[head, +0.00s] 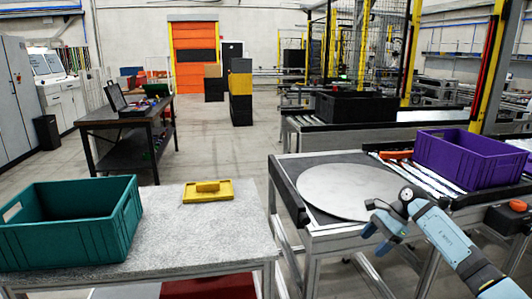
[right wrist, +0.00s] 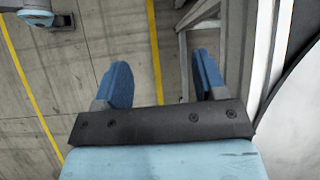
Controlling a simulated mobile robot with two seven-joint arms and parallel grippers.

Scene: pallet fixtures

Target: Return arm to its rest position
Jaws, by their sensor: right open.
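My right arm comes in from the lower right of the head view, light blue with grey parts. Its gripper (head: 372,240) is open and empty, in front of the near edge of the right-hand station and its round grey plate (head: 345,190). In the right wrist view the two blue fingers (right wrist: 162,68) stand apart with nothing between them. Below them is concrete floor with yellow lines, and a metal frame stands close on the right. My left gripper is not in view.
A teal crate (head: 70,238) and a yellow fixture (head: 208,191) lie on the left table (head: 225,233). A purple crate (head: 470,158) sits on the roller conveyor (head: 425,178) at the right. Open floor (head: 225,155) lies behind the left table.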

